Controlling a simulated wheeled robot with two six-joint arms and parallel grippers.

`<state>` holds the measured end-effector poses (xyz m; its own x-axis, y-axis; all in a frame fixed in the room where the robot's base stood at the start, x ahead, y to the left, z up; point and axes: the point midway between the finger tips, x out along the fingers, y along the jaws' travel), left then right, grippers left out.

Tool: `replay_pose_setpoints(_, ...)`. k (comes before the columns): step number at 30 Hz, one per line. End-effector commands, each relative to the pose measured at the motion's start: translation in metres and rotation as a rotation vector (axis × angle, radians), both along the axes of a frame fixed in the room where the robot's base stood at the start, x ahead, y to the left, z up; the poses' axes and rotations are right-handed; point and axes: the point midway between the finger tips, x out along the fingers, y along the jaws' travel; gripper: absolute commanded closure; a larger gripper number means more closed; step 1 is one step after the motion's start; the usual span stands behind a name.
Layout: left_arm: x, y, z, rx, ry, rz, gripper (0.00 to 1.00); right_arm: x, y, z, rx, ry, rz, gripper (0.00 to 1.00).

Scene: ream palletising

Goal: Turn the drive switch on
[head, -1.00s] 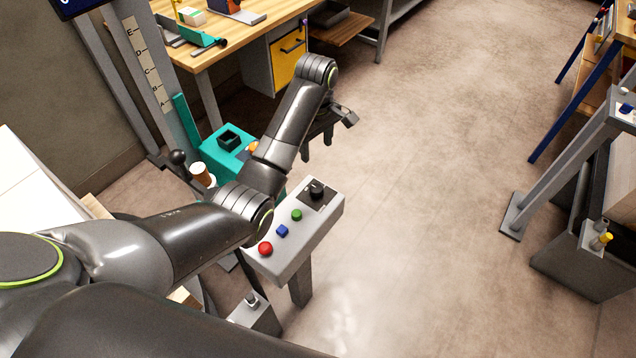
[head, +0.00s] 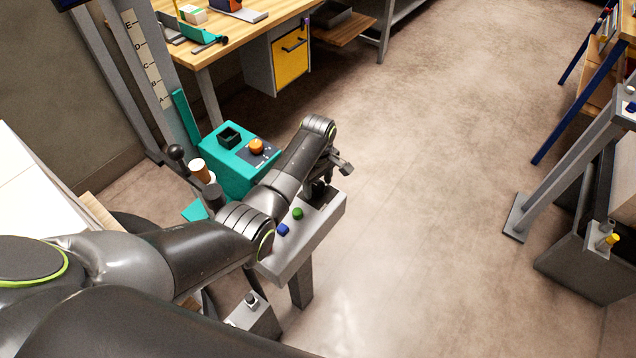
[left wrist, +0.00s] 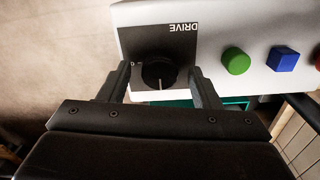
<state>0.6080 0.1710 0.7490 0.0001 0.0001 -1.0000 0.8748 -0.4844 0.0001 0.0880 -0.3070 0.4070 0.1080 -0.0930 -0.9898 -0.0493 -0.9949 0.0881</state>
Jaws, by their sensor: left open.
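The drive switch is a round black knob (left wrist: 158,72) on a black plate marked DRIVE (left wrist: 178,40), in the left wrist view. A white mark on the knob points to the bottom of that picture. My left gripper (left wrist: 163,78) is open, with one finger on each side of the knob; I cannot tell if they touch it. In the head view my left gripper (head: 318,188) is over the far end of the grey control panel (head: 312,238) and hides the knob. My right gripper is not in view.
A green button (left wrist: 236,60) and a blue button (left wrist: 283,59) sit beside the switch, with a red one (left wrist: 317,60) at the picture's edge. A teal box (head: 225,170) with an orange knob (head: 256,146) stands left of the panel.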

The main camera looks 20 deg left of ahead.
Motion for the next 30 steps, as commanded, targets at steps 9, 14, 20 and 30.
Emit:
replay_pose_setpoints(9,0.000,0.000,-0.001,0.000,0.000,0.000,0.49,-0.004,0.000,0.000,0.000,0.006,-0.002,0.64)
replay_pose_setpoints(14,0.000,0.000,-0.001,0.000,0.000,0.000,0.70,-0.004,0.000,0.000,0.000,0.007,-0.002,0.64)
replay_pose_setpoints(20,0.000,0.000,0.000,0.000,0.000,-0.001,0.87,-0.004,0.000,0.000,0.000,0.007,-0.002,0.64)
replay_pose_setpoints(30,0.000,0.000,0.002,0.000,0.002,-0.082,0.87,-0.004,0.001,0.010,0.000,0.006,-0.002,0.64)
